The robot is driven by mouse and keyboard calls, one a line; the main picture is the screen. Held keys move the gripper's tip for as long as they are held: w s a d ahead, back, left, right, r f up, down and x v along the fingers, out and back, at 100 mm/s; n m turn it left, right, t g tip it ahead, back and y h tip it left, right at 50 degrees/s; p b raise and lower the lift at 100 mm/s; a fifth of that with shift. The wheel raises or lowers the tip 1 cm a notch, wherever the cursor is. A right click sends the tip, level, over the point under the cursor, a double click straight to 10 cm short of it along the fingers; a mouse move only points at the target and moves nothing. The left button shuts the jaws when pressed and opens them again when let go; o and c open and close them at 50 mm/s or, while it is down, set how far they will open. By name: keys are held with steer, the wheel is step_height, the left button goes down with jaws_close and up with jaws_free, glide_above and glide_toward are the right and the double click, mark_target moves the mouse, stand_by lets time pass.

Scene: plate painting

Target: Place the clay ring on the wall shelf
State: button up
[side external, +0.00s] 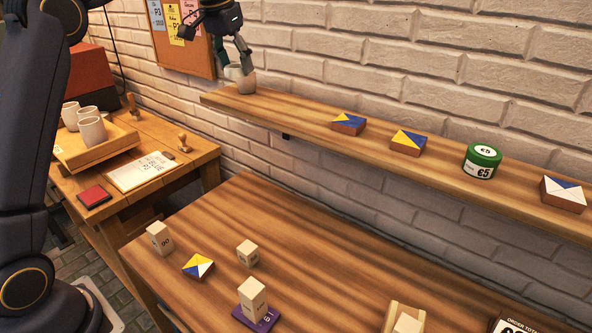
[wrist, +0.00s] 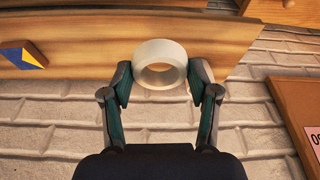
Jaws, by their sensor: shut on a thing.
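The clay ring (wrist: 160,52) is a pale, hollow, cup-like piece held between the two fingers of my gripper (wrist: 160,82) in the wrist view. In the side external view the ring (side external: 246,84) is at the left end of the wall shelf (side external: 300,112), between the fingertips of my gripper (side external: 236,70). It appears upright at the shelf's surface; whether it touches the wood is hard to tell. The shelf is a long wooden board along the white brick wall, and its plank (wrist: 90,50) also shows behind the ring in the wrist view.
Blue, yellow and white tiles (side external: 348,123) and a green tin (side external: 482,161) stand farther right on the shelf. A notice board (side external: 185,50) hangs left of the shelf. Below are a table with small blocks (side external: 160,238) and a side table with a tray (side external: 75,155) of cups.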

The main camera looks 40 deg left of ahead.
glide_above(253, 104)
steer(key=s, duration=0.2)
steer(key=x, duration=0.4)
steer(key=shift+s+f, duration=0.3)
steer(key=shift+f, duration=0.15)
steer(key=shift+x, duration=2)
steer(key=shift+s+f, duration=0.15)
steer(key=o, duration=1.1)
steer(key=shift+o, duration=0.2)
